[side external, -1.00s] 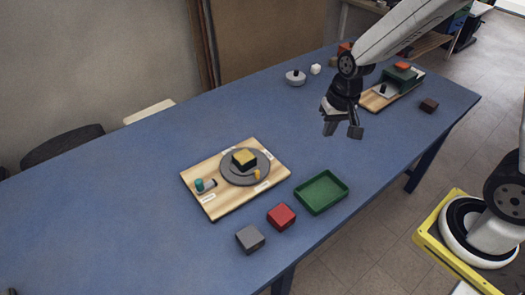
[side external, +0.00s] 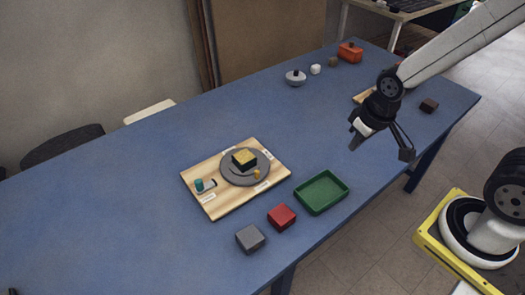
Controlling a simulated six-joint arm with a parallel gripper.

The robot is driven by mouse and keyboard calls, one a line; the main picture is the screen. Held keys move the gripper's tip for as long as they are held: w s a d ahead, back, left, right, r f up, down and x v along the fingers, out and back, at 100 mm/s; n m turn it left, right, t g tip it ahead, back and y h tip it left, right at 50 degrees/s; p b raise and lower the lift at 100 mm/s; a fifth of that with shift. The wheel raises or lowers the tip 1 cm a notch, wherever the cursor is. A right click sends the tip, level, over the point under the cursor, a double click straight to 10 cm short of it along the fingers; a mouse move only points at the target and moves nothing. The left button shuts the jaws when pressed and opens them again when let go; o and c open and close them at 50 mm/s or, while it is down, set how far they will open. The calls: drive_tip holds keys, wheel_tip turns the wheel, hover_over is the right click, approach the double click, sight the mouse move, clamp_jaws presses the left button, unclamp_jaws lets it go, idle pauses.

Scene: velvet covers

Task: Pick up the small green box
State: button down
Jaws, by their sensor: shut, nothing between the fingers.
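A small dark green box (side external: 244,159) with a yellow top sits on a round grey disc (side external: 232,173) on a wooden board in the middle of the table. A larger, open green tray (side external: 321,192) lies on the table to the right of that board. My gripper (side external: 381,146) is shut and empty, above the right part of the table. It is apart from the small green box and the tray. My gripper and arm hide most of a second wooden board (side external: 364,95) and the things on it.
A red block (side external: 281,216) and a grey block (side external: 250,239) lie near the front edge. A teal peg (side external: 199,185) stands on the wooden board (side external: 210,206). A grey lidded pot (side external: 296,78), a white cube (side external: 315,69) and an orange box (side external: 350,53) stand at the back.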

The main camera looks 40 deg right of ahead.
unclamp_jaws()
idle(0.3)
drive_tip(key=shift+w, duration=0.1)
drive_tip(key=w+a+f+m+g+y, duration=0.1)
drive_tip(key=w+f+m+y, duration=0.3)
drive_tip(key=w, duration=0.5)
drive_tip(key=w+a+f+m+g+y, duration=0.1)
drive_tip(key=w+f+m+y, duration=0.2)
drive_tip(key=w+f+m, duration=0.3)
drive_tip(key=w+a+f+m+g+y, duration=0.1)
drive_tip(key=w+f+m+y, duration=0.3)
drive_tip(key=w, duration=0.7)
drive_tip(key=shift+w+f+m+y, duration=0.2)
drive_tip(key=shift+f+m, duration=0.15)
drive_tip(key=shift+m, duration=0.3)
drive_tip(key=shift+w+f+m+y, duration=0.15)
drive_tip(key=shift+f+m, duration=0.15)
drive_tip(key=shift+m, duration=0.35)
drive_tip(key=shift+w+d+f+m+y, duration=0.2)
drive_tip(key=shift+w+f+m+y, duration=0.45)
drive_tip(key=shift+f+y, duration=0.3)
